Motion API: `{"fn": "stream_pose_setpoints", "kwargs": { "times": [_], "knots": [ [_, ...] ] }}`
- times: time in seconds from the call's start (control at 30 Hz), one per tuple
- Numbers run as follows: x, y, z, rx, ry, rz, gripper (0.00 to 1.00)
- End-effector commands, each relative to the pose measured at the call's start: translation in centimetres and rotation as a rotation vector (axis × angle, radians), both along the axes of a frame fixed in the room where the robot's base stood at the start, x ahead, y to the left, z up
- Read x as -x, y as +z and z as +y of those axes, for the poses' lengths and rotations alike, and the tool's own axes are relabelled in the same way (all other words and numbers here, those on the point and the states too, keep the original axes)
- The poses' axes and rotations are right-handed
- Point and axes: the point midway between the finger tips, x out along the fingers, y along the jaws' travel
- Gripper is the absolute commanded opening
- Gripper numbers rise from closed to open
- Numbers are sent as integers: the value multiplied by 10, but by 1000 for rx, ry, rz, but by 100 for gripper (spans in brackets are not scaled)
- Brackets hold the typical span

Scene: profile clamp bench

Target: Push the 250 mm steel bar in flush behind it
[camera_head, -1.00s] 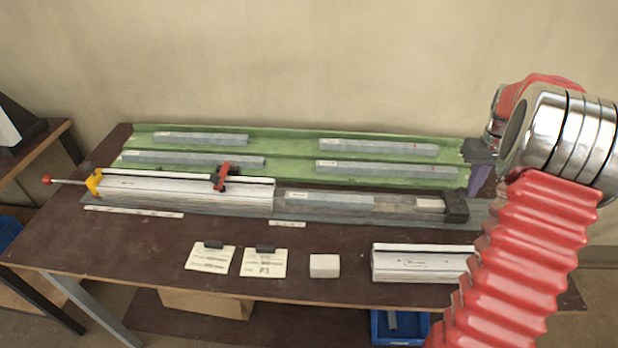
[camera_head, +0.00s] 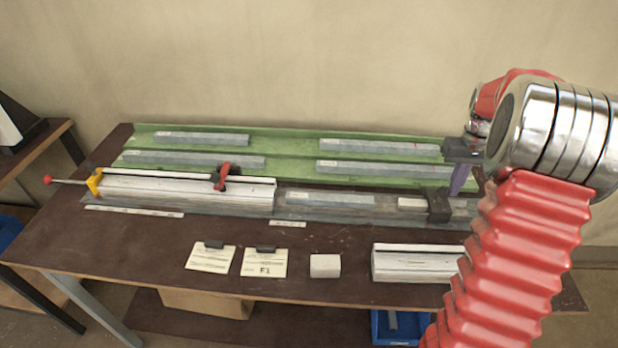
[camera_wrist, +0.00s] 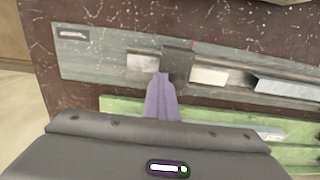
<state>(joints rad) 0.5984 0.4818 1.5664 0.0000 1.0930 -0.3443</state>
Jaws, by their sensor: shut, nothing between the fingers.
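A grey steel bar (camera_head: 330,199) lies in the channel of the long grey fixture, just right of the white profile (camera_head: 190,192). Its left end is close to the profile's right end; whether they touch I cannot tell. A small pale block (camera_head: 411,203) sits in the channel right of the bar, with a gap between them. A black block (camera_head: 438,206) stands right of the pale one. My gripper (camera_head: 457,190) is shut and empty, its purple fingers (camera_wrist: 162,98) pointing down beside the black block (camera_wrist: 178,66). Contact is unclear. The bar's near end shows in the wrist view (camera_wrist: 285,88).
A yellow clamp (camera_head: 94,183) and a red clamp (camera_head: 221,177) are at the profile. Several grey bars lie on the green rack (camera_head: 285,148) behind. Cards, a loose pale block (camera_head: 325,265) and another white profile (camera_head: 415,264) lie in front.

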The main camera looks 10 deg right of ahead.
Motion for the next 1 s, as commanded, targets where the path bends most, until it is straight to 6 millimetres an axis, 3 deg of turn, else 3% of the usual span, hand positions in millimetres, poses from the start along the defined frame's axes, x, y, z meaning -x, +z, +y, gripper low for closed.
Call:
{"fn": "stream_pose_setpoints", "kwargs": {
  "times": [1.0],
  "knots": [
    [-13, 0, 53, -1, 2, 1, 0]
  ]
}}
